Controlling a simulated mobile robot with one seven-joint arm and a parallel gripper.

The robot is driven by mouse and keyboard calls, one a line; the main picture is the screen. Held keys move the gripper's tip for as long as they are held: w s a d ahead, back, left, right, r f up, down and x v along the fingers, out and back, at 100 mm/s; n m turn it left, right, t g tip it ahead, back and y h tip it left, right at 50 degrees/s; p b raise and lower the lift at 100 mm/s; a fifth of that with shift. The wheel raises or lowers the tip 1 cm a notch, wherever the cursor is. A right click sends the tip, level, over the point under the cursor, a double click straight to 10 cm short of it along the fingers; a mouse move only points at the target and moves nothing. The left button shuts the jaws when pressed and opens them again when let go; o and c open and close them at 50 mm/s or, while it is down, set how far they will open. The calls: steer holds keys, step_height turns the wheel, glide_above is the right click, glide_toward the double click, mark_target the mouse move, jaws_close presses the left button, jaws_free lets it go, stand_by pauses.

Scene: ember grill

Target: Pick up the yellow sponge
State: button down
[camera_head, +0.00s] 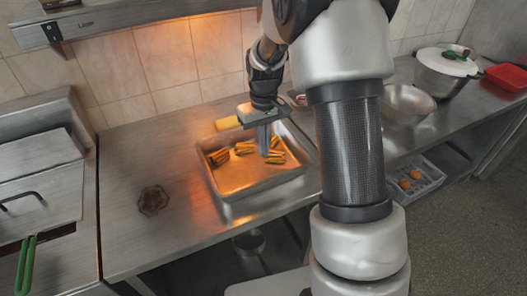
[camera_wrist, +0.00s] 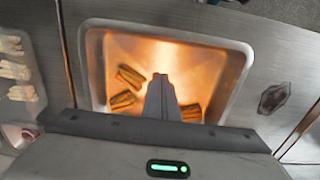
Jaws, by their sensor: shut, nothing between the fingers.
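A small yellow block (camera_head: 227,123), which looks like the sponge, lies behind the metal tray (camera_head: 236,207) in the head view, just left of my wrist. I cannot make it out in the wrist view. My gripper (camera_head: 264,151) points down over the tray, to the right of and nearer than the yellow block. In the wrist view, its fingers (camera_wrist: 162,80) are together, with nothing between them, above the tray (camera_wrist: 97,70). Whether the fingertips touch the tray floor is unclear.
Several dark-striped yellow food pieces (camera_head: 217,157) lie in the tray. A steel bowl (camera_head: 407,105), lidded pot (camera_head: 446,72) and red container (camera_head: 508,77) stand right. A grill (camera_head: 35,165) with green tongs (camera_head: 25,265) is left.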

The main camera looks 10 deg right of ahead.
mark_target(264, 175)
step_height(264, 175, down, 9)
steer(key=shift+s+r, duration=0.1)
steer(key=shift+r, duration=0.05)
steer(key=s, duration=0.3)
steer(key=shift+s+d+p, duration=0.1)
steer(key=shift+d+p, duration=0.2)
steer(key=shift+p, duration=0.1)
steer(key=shift+s+d, duration=0.1)
steer(key=shift+s, duration=0.2)
